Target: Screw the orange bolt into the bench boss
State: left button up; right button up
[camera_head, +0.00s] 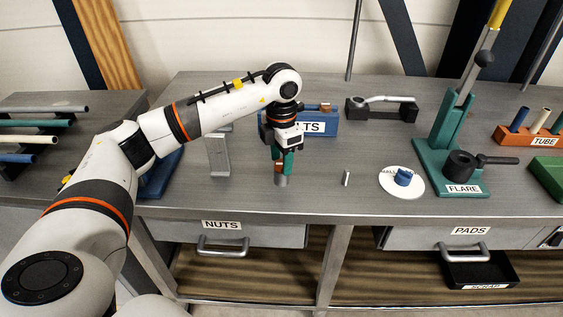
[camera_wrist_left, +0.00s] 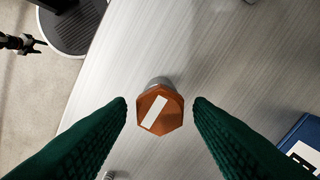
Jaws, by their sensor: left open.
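The orange bolt (camera_wrist_left: 160,110) shows its hexagonal head with a white stripe in the left wrist view. It stands on the grey bench boss (camera_wrist_left: 158,82), which is mostly hidden beneath it. In the head view the boss (camera_head: 281,181) shows as a short grey post near the bench's front edge, and the gripper partly hides the bolt. My left gripper (camera_head: 283,163) points down over them. Its green fingers (camera_wrist_left: 160,103) are open, one on each side of the bolt head, with a gap on both sides. My right gripper is not seen.
A blue bin (camera_head: 322,127) stands just behind my left gripper. A grey stand (camera_head: 217,155) is to its left. A small metal pin (camera_head: 346,178), a white disc (camera_head: 415,188) with a blue piece and the green FLARE tool (camera_head: 450,183) are to the right.

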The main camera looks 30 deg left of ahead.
pick_arm(q)
jog(key=shift+c, duration=0.6)
jog(key=c, duration=0.7)
jog(key=m+b, duration=0.1)
jog(key=m, duration=0.5)
jog(key=shift+f, duration=0.1)
jog(key=m, duration=0.6)
jog(key=shift+b, duration=0.4)
